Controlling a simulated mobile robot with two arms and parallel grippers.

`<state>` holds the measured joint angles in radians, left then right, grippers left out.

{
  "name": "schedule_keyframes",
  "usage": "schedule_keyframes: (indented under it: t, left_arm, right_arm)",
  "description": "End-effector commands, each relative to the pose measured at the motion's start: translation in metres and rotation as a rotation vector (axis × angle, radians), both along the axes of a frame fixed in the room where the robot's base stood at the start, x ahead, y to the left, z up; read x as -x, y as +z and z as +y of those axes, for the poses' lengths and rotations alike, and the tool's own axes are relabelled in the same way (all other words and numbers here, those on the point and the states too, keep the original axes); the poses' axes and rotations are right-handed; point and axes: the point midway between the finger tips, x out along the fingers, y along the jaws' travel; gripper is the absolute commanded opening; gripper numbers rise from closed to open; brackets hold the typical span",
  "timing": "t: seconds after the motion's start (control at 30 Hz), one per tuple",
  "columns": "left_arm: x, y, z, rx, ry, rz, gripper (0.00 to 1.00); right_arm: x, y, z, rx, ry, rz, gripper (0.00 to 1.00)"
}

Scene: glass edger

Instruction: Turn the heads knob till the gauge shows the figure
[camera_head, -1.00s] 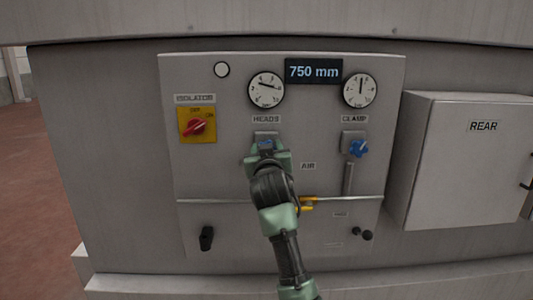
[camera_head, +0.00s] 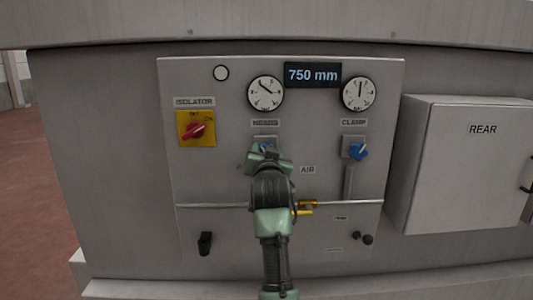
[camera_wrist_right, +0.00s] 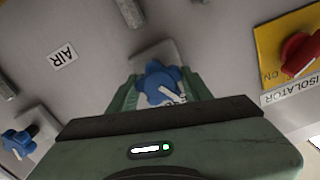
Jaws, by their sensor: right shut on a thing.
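The blue heads knob (camera_wrist_right: 160,82) sits between my right gripper's fingers (camera_wrist_right: 160,92) in the right wrist view, with a white pointer mark on it. In the head view my right gripper (camera_head: 267,157) is shut on this knob, under the HEADS label, and hides most of it. The heads gauge (camera_head: 265,93) is the left round dial above it; its needle slants down to the right, and its small figures are too blurred to read. The dark display (camera_head: 313,75) reads 750 mm. My left gripper is not in view.
A second blue knob (camera_head: 358,152) sits under the CLAMP label, below the clamp gauge (camera_head: 359,93). A red isolator switch (camera_head: 196,130) on a yellow plate is to the left. A yellow lever (camera_head: 304,210) is close beside my right arm. A REAR box (camera_head: 465,165) juts out at right.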

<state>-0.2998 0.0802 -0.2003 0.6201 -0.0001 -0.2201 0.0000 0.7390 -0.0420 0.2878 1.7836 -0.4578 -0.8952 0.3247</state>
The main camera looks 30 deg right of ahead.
Motion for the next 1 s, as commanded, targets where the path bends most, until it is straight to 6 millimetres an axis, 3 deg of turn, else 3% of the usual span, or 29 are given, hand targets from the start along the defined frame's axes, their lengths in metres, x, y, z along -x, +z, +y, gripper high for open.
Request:
schedule_keyframes:
  t: [0.17,0.2,0.27,0.3,0.67,1.0]
  left_arm:
    - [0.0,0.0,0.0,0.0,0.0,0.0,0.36]
    - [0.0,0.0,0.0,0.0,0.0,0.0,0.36]
    - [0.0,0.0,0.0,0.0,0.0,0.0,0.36]
    - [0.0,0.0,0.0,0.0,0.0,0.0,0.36]
    - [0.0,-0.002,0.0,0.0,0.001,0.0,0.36]
    - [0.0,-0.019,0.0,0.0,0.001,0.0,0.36]
  right_arm:
    - [0.0,0.001,0.0,0.001,-0.001,-0.002,0.09]
    - [0.0,0.001,0.0,0.001,-0.001,-0.002,0.52]
    - [0.0,0.001,0.0,0.002,-0.001,-0.001,0.69]
    - [0.0,0.001,0.0,0.002,-0.001,-0.001,0.71]
    - [0.004,-0.001,0.003,0.001,0.001,-0.001,0.71]
    - [0.05,-0.002,0.031,0.0,0.001,-0.003,0.71]
